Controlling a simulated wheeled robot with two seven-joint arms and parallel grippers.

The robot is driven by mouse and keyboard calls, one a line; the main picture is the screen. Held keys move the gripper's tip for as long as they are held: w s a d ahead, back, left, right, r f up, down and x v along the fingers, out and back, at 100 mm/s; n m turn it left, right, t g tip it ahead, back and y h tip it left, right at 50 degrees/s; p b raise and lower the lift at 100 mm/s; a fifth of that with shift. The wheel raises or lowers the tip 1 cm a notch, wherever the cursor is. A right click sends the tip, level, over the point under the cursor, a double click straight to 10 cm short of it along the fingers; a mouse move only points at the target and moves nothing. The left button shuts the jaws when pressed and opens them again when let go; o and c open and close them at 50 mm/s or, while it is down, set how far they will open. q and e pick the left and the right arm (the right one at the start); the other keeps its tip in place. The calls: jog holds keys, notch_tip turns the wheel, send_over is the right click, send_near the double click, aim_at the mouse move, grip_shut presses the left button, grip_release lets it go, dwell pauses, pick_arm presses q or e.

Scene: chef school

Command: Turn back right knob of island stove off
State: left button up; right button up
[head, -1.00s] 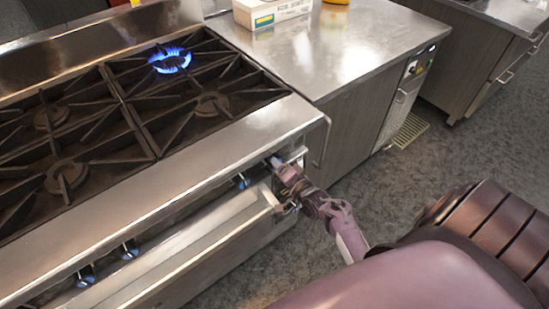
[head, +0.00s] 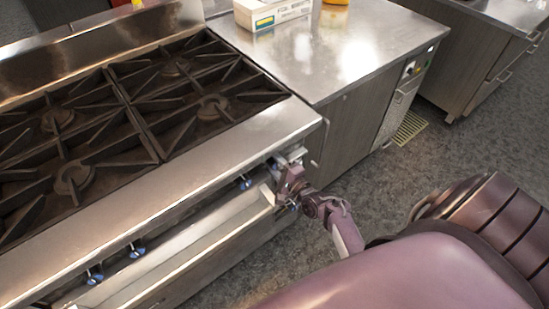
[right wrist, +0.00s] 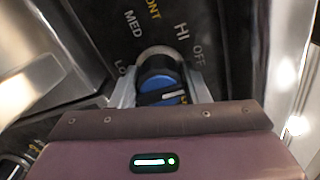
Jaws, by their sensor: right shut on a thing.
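The island stove (head: 100,190) fills the left of the head view. Its back right burner (head: 175,67) shows no flame. My right gripper (head: 284,174) is at the right end of the stove's front panel. In the right wrist view its fingers (right wrist: 162,94) are shut on a blue knob (right wrist: 160,84), one on each side. A white line shows on the knob's face. The panel (right wrist: 165,25) behind it reads MED, HI and OFF, with other lettering partly cut off. The head view hides most of this knob behind the gripper. My left gripper is not in view.
Other blue knobs (head: 136,250) sit along the front panel above a long metal rail (head: 185,245). A steel counter (head: 325,50) with a white box (head: 272,12) adjoins the stove. Open floor (head: 400,170) lies at the right.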

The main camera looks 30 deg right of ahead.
aim_at(278, 167)
dwell(0.5)
jog(key=o, duration=1)
jog(key=shift+c, duration=0.2)
jog(key=s, duration=0.7)
jog(key=shift+s+d, duration=0.3)
jog(key=shift+s, duration=0.1)
